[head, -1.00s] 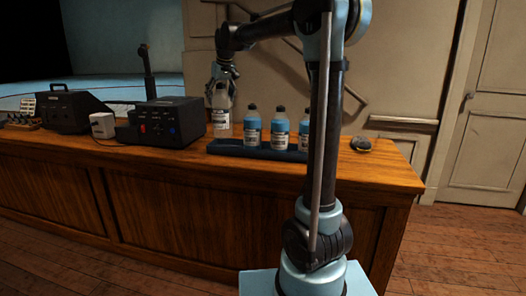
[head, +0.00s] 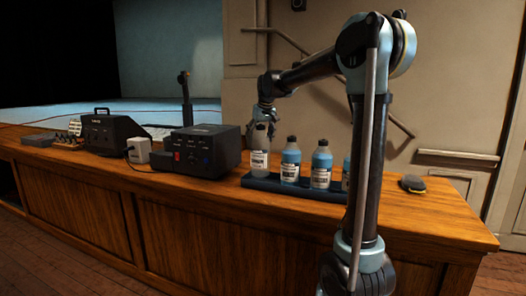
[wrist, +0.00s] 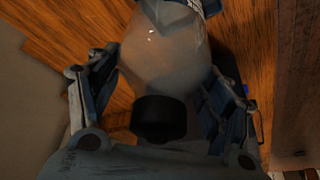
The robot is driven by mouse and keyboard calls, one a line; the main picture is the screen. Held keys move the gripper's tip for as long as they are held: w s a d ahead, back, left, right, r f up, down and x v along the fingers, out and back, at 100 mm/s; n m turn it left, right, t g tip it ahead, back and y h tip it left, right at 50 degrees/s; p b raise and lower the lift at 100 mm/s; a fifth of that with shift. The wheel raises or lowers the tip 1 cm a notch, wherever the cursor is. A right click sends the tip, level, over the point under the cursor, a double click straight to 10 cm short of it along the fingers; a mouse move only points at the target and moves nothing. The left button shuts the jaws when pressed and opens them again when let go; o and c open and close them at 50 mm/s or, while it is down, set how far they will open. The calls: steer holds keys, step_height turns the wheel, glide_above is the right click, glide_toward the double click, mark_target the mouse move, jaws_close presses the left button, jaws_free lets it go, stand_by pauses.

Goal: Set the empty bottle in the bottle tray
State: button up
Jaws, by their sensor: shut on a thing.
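The empty bottle (head: 260,152) is clear and pale with a white label and a dark cap. It stands upright at the left end of the dark blue bottle tray (head: 250,183), its base at tray level. I cannot tell whether it touches the tray floor. My gripper (head: 265,122) is above it, shut around its upper part. In the wrist view, the fingers of my gripper (wrist: 162,70) flank the bottle (wrist: 165,50), with its black cap (wrist: 160,118) between them. The tray is mostly hidden in that view.
Blue-filled bottles (head: 290,162) (head: 321,166) stand in the tray just right of the empty one; another is partly hidden by my arm. A black power box (head: 205,150) stands close left of the tray. A dark round object (head: 412,184) lies at the desk's right.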

mark_target(259, 145)
steer(key=shift+s+f, duration=0.1)
steer(key=shift+f, duration=2)
steer(key=o, duration=1.4)
steer(key=v, duration=1.1)
steer(key=shift+r, duration=0.4)
steer(key=shift+s+r, duration=0.1)
steer(key=shift+r, duration=0.05)
